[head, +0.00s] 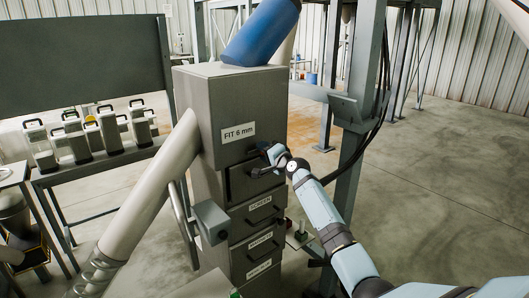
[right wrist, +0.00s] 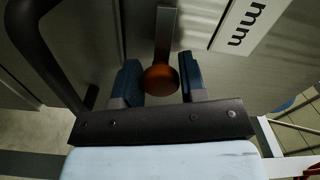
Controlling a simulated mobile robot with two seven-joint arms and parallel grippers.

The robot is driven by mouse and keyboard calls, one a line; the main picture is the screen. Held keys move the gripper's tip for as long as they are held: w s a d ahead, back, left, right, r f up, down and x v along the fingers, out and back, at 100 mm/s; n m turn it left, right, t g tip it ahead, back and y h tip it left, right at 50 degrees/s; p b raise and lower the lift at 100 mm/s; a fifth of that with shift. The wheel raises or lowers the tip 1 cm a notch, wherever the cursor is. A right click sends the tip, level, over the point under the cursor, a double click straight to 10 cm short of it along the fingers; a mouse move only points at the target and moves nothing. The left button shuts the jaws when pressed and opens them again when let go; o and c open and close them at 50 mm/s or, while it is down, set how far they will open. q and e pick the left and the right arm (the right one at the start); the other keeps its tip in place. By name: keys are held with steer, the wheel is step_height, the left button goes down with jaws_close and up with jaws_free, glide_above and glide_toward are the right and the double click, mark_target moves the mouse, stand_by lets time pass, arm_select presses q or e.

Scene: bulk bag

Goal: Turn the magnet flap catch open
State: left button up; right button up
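In the right wrist view the catch is a flat metal bar (right wrist: 166,35) with a round orange-brown knob (right wrist: 160,79) at its end, on the grey cabinet face. My right gripper (right wrist: 160,82) is open, with one dark blue finger on each side of the knob and a visible gap on both sides. In the head view my right gripper (head: 272,154) is at the upper front of the grey cabinet (head: 240,90), just below the "FIT 6 mm" label (head: 238,132). It hides the catch there. My left gripper is not in view.
A black handle (right wrist: 62,50) curves close to the gripper in the right wrist view. Labelled drawers (head: 262,212) are stacked below. A pale pipe (head: 150,195) slopes down left of the cabinet, and a steel post (head: 362,120) stands right of it. Floor at right is clear.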

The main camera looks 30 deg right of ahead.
steer(key=o, duration=0.3)
steer(key=s+d+b, duration=0.1)
steer(key=s+b, duration=0.1)
steer(key=s, duration=1.2)
steer(key=shift+w+f, duration=0.1)
